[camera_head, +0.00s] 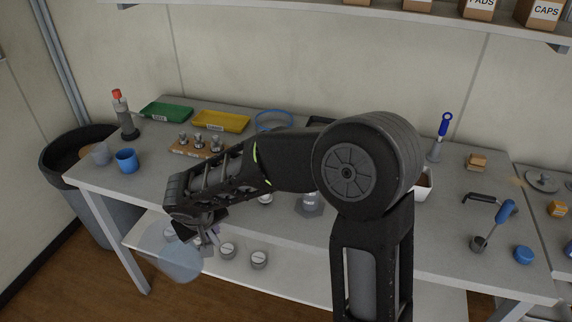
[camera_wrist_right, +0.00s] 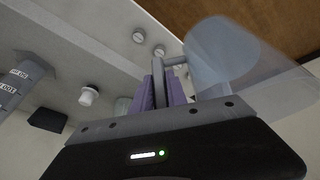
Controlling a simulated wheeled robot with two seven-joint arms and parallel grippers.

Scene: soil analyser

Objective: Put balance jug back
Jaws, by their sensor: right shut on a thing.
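The jug is a translucent pale blue vessel; it shows in the head view (camera_head: 178,258) just in front of the bench's front edge, at lower left. My right gripper (camera_head: 205,234) is shut on the jug's handle. In the wrist view the purple-grey fingers of my right gripper (camera_wrist_right: 165,92) close on the handle, and the clear jug (camera_wrist_right: 222,55) extends to the right, tilted in that picture. The jug is clear of the bench top. My left gripper is not in view.
The bench (camera_head: 98,182) holds a blue cup (camera_head: 127,160), a clear cup (camera_head: 100,153), a green tray (camera_head: 166,112), a yellow tray (camera_head: 221,121) and a wooden weight block (camera_head: 183,151). Round jars (camera_head: 259,260) stand on the lower shelf. A black bin (camera_head: 62,158) is at left. My arm hides the bench's middle.

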